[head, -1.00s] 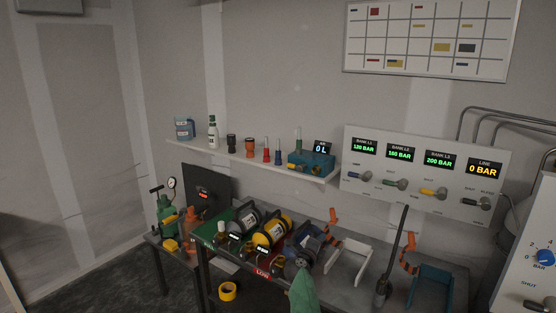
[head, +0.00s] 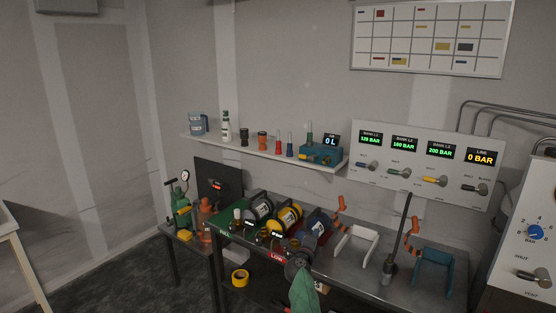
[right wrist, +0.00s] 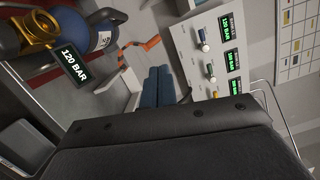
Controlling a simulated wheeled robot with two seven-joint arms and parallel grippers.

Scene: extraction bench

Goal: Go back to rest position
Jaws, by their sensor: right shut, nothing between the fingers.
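In the right wrist view my right gripper (right wrist: 158,72) shows as two blue-grey fingers lying side by side, shut, with nothing seen between them. The fingers are in front of the bench, close in the picture to the white bracket (right wrist: 131,82); I cannot tell the distance. The dark body of the gripper fills the lower part of that view. My left gripper is in neither view.
Strapped cylinders (head: 287,217) lie on the bench (head: 340,280). A white bracket (head: 356,247), an upright lever (head: 390,270) and a teal bracket (head: 432,272) stand to their right. A shelf (head: 265,154) and valve panel (head: 420,160) are behind.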

